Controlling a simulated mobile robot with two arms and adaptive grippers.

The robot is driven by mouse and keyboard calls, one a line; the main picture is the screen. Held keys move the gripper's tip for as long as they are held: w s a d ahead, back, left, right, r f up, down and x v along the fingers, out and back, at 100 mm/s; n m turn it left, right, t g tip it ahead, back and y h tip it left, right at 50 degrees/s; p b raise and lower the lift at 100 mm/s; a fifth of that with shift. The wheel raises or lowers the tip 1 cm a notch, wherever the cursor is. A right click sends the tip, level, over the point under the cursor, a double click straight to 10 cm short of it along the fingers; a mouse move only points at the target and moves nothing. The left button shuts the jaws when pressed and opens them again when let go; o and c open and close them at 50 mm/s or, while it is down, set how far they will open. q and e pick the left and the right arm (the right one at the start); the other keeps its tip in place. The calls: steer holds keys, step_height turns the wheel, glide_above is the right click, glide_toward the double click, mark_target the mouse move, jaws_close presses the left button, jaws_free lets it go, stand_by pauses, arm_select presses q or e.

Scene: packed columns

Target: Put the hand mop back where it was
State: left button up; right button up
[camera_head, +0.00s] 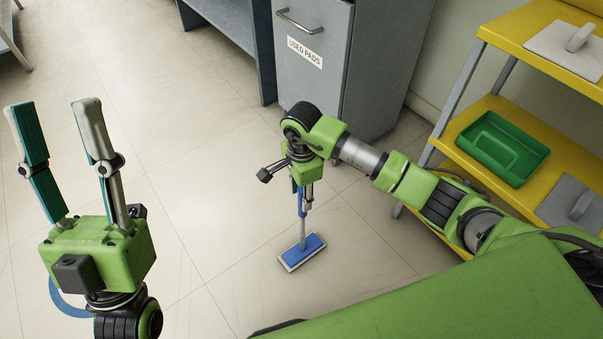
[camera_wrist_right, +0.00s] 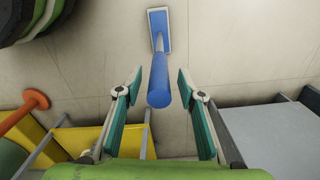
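The hand mop (camera_head: 302,252) has a flat blue and white head and a blue handle. It stands nearly upright on the floor, below my right gripper (camera_head: 303,192). In the right wrist view the mop's handle (camera_wrist_right: 159,92) points up between the fingers of my right gripper (camera_wrist_right: 159,82). A gap shows on each side of the handle, so the fingers are open around it. My left gripper (camera_head: 53,103) is open and empty, pointing up over the floor at the left.
A grey cabinet (camera_head: 310,75) labelled USED PADS stands behind the mop. A yellow shelf unit (camera_head: 480,115) at the right holds a green tray (camera_head: 500,148) and grey handled pads. A blue curved mark (camera_head: 66,302) shows partly behind my left gripper. Floor at left is clear.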

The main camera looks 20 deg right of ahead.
step_height(320, 180, up, 4)
steer(key=shift+p, duration=0.6)
step_height(320, 180, up, 4)
steer(key=shift+r+p, duration=0.1)
steer(key=shift+p, duration=0.5)
arm_select(q)
steer(key=w+d+f+g+y, duration=0.1)
steer(key=w+f+g+y, duration=0.1)
steer(key=w+f+g, duration=0.5)
step_height(320, 180, down, 3)
steer(key=w, duration=0.2)
steer(key=shift+w+d+f+g+y, duration=0.2)
steer(key=shift+w+g+y, duration=0.1)
steer(key=shift+w, duration=0.1)
arm_select(e)
steer(key=shift+r, duration=0.1)
steer(key=shift+s, duration=0.1)
